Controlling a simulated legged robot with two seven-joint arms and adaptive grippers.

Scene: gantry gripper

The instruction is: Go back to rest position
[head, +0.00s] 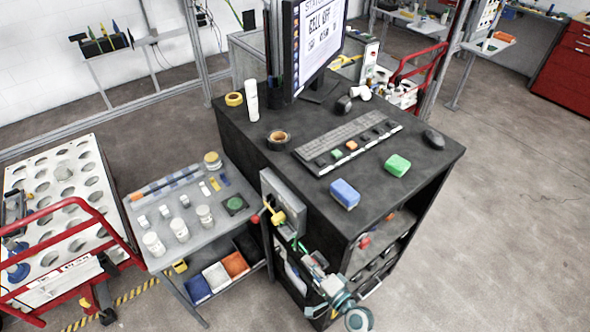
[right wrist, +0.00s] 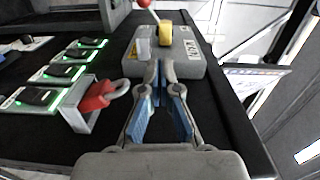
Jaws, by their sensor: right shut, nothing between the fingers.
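My right gripper (head: 306,252) is low in the head view, beside the dark desk cabinet (head: 400,215). In the right wrist view its two fingers (right wrist: 161,68), with blue inner pads, meet at the tips with nothing between them. Beyond the tips is a grey box (right wrist: 190,68) with a yellow knob (right wrist: 166,33) and a red ball-ended lever (right wrist: 143,4). In the head view this box (head: 270,190) is mounted on the cabinet's side, just above and left of the gripper. My left gripper is not in view.
Near the fingers, a red padlock (right wrist: 97,96) hangs by a metal bracket (right wrist: 78,112), with several green-lit black devices to its left. A grey side table (head: 160,215) with jars stands left of the cabinet. Open floor (head: 500,210) lies to the right.

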